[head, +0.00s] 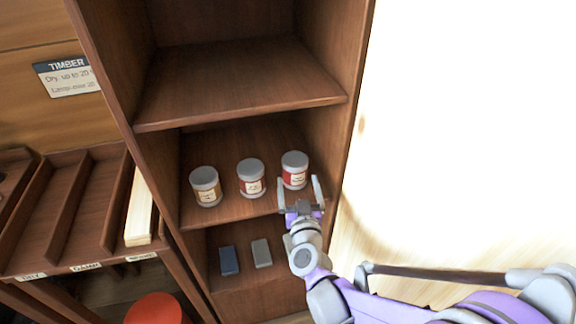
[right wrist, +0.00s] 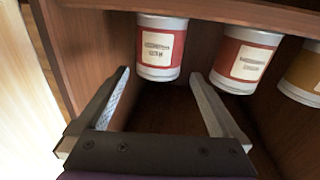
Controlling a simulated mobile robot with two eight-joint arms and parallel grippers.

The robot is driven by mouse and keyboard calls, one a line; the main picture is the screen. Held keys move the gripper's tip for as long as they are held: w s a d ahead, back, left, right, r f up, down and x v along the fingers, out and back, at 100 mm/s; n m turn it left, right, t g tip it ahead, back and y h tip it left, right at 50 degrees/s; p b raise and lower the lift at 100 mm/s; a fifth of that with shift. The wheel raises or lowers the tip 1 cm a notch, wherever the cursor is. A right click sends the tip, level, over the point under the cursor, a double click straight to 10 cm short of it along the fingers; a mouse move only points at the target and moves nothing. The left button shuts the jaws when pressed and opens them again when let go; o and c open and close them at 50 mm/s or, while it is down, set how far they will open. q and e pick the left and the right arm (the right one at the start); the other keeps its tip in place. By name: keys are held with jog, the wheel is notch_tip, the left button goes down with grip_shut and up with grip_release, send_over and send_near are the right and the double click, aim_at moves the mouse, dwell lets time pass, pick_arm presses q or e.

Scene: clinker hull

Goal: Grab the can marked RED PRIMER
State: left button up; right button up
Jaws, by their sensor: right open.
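Three cans with grey lids stand in a row on the middle shelf. The right-hand can (head: 294,170) has a red label; it also shows in the right wrist view (right wrist: 161,48), upside down, ahead of the space between my fingers. The middle can (head: 251,178) also has a reddish label and shows in the right wrist view (right wrist: 245,58). The left-hand can (head: 205,187) has an ochre label. The label words are too small to read surely. My right gripper (head: 299,188) is open and empty, just in front of the right-hand can. My left gripper is out of view.
The wooden shelf unit (head: 240,88) has an empty upper shelf and side walls close by the cans. A blue block (head: 229,260) and a grey block (head: 262,253) lie on the lower shelf. A timber rack (head: 88,200) stands left, near a red round object (head: 157,309).

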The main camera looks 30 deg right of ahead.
aim_at(295, 160)
jog(key=x, duration=0.8)
jog(key=shift+d+r+p, duration=0.15)
jog(key=shift+r+p, duration=0.1)
jog(key=shift+p, duration=0.1)
jog(key=c, duration=1.6)
